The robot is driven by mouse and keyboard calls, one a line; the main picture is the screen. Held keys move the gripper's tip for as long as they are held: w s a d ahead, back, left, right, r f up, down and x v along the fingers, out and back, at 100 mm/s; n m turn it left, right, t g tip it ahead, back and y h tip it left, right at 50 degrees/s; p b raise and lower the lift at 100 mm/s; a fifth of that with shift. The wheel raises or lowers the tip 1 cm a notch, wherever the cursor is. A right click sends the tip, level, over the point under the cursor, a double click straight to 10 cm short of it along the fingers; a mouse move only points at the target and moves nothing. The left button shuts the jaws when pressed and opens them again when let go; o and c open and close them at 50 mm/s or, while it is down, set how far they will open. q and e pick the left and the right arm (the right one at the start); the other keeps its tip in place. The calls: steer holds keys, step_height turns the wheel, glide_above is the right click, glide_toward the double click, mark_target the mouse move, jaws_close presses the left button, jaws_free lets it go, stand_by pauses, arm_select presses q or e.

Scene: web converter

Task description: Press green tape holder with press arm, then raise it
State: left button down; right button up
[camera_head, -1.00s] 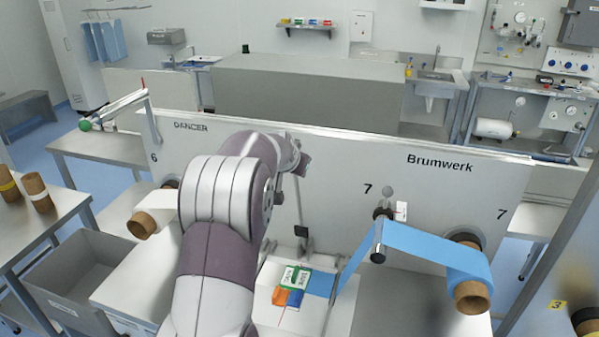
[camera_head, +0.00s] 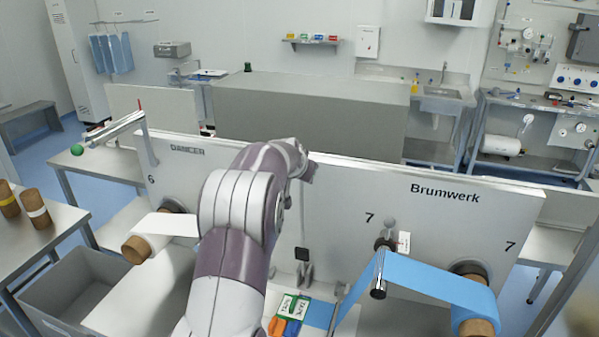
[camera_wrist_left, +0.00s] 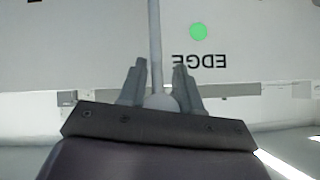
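The green tape holder (camera_head: 292,305) is a small labelled green block near the bottom centre of the head view, on a white surface with orange and blue pieces at its near side. My left arm crosses the head view and hides its own gripper. In the left wrist view, the left gripper (camera_wrist_left: 160,82) has its fingers on both sides of a pale round knob (camera_wrist_left: 161,103), close against it. A thin grey rod (camera_wrist_left: 154,40) runs up from the knob and looks like the press arm. My right gripper is not in view.
A pale upright panel (camera_head: 345,205) stands behind the work area. A blue web (camera_head: 430,278) runs to a roll (camera_head: 478,327) at right; a white web roll (camera_head: 137,250) is at left. A grey bin (camera_head: 75,290) stands at lower left.

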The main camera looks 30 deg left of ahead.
arm_select(q)
steer(key=c, duration=0.8)
jaws_free()
steer(key=shift+d+f, duration=0.15)
steer(key=shift+f, duration=0.45)
steer(key=shift+c, duration=0.2)
steer(key=shift+w, duration=0.45)
steer(key=b+v, duration=0.4)
steer(key=v, duration=0.8)
steer(key=shift+s+r, duration=0.25)
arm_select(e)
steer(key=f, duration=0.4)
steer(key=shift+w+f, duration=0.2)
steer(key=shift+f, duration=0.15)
